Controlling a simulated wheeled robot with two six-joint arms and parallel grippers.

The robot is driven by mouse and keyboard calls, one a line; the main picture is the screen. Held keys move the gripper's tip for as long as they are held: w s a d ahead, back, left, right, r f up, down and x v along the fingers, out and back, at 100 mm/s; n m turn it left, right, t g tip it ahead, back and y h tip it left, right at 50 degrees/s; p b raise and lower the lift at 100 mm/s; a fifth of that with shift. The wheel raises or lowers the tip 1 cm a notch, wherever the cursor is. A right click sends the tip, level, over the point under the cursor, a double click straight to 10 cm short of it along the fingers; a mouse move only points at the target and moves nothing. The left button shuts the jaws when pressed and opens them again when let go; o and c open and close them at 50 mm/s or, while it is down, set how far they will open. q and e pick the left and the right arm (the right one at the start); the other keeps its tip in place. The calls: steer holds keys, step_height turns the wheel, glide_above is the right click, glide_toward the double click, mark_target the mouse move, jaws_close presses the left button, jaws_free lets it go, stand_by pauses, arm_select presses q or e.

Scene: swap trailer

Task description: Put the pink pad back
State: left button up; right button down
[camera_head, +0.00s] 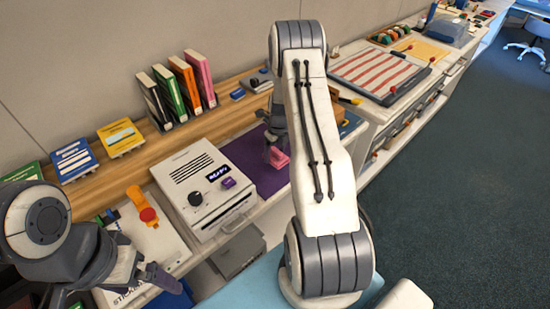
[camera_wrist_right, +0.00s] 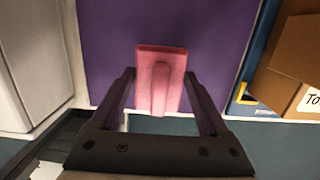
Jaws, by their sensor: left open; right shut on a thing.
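The pink pad (camera_wrist_right: 175,52) is a small pink block with a raised grip; in the right wrist view it sits between the fingers of my right gripper (camera_wrist_right: 160,98), which is shut on it. In the head view the pink pad (camera_head: 279,158) shows at the end of my right gripper (camera_head: 273,150), over the purple mat (camera_head: 262,180). I cannot tell whether the pad touches the mat. My right arm hides part of the mat. My left gripper (camera_head: 165,280) is at the lower left, open and empty, beside the white counter.
A white boxy device (camera_head: 203,185) with a purple button stands left of the purple mat. A cardboard box (camera_wrist_right: 297,60) is right of the mat. Upright books (camera_head: 178,92) stand on the wooden shelf behind. A red-striped board (camera_head: 380,72) lies farther right.

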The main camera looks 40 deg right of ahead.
mark_target(275, 158)
step_height(275, 158, down, 3)
steer(key=shift+f+p, duration=0.1)
steer(key=shift+p, duration=0.55)
steer(key=shift+f, duration=0.4)
steer(key=shift+f, duration=0.1)
jaws_free()
steer(key=r+b, duration=0.1)
steer(key=r, duration=0.2)
steer(key=r+b, duration=0.1)
steer(key=r, duration=0.3)
steer(key=s+r+b, duration=0.1)
steer(key=r, duration=0.2)
steer(key=shift+s+d+r, duration=0.1)
steer(key=shift+r, duration=0.3)
steer(key=shift+s+r, duration=0.1)
steer(key=shift+r, duration=0.55)
steer(key=shift+f, duration=0.1)
